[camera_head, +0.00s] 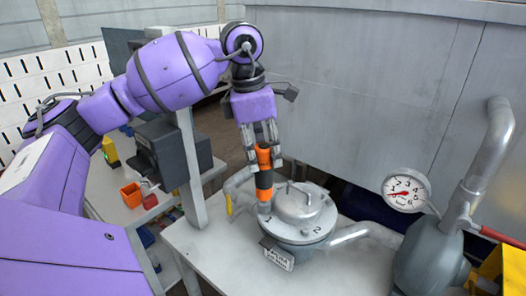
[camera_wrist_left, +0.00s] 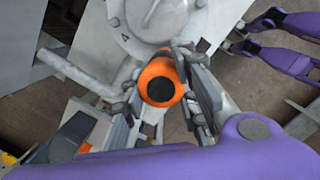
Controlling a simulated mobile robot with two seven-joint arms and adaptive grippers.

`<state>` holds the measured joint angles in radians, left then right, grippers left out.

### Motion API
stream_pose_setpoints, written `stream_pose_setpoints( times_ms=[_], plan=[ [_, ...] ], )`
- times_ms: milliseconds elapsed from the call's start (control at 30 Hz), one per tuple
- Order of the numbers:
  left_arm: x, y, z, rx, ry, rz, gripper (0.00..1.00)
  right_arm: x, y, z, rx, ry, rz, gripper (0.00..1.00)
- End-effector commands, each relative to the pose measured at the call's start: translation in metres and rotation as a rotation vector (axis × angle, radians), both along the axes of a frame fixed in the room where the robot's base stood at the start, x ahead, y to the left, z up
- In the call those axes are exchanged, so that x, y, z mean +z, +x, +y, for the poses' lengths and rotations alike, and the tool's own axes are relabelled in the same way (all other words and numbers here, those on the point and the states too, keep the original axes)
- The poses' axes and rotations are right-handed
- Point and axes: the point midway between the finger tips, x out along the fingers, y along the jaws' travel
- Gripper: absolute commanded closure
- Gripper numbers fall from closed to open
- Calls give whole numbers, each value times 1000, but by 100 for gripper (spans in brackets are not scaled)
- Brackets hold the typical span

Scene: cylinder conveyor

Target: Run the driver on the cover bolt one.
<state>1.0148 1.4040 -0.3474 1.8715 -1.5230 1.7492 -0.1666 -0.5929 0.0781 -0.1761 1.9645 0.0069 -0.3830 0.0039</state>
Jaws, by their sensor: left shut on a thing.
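An orange and black driver (camera_head: 264,180) stands nearly upright over the round grey cover (camera_head: 300,205), its lower end at the bolt spot near the number 1. My left gripper (camera_head: 264,150) is shut around the driver's upper part, above the cover. In the left wrist view the driver (camera_wrist_left: 160,83) shows end-on between the fingers, with part of the cover (camera_wrist_left: 165,18) beyond it. Bolt one itself is hidden under the driver, so I cannot tell how the tip sits on it.
The cover's vessel stands on a light grey table (camera_head: 205,245), with pipes on both sides. A pressure gauge (camera_head: 405,189) and a thick pipe (camera_head: 487,150) stand at the right. An orange bin (camera_head: 131,194) is at the left. A grey wall (camera_head: 360,90) rises behind.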

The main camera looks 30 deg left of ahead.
Motion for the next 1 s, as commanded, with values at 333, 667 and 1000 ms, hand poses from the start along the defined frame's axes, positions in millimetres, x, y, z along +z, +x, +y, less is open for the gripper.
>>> stream_pose_setpoints(
  times_ms=[333, 667, 1000],
  plan=[
    [-4, -1, 0, 0, 0, 3, 100, -3, -4, -4, 11, -10, 8, 60],
    [-6, -1, 0, -1, 0, 6, 100, -5, -5, -4, 11, -10, 13, 60],
    [-1, -1, -1, -1, -1, 8, 100, -1, 0, 0, 1, -1, 2, 60]
  ],
)
